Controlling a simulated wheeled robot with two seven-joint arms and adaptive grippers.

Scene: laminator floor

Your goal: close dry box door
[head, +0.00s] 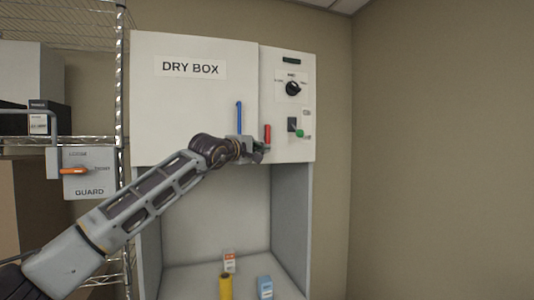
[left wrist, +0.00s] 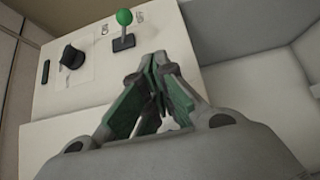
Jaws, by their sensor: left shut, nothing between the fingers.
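The dry box (head: 195,105) is a white cabinet with a "DRY BOX" label on its upper front panel. A blue upright handle (head: 239,117) is on that panel near its right edge. Below the panel is an open grey compartment (head: 240,200). My right gripper is not in view.
The control face carries a black knob (head: 292,88) and a green-tipped switch (head: 299,133). A yellow cylinder (head: 225,287), an orange-and-white box (head: 229,261) and a blue box (head: 265,287) are in the compartment.

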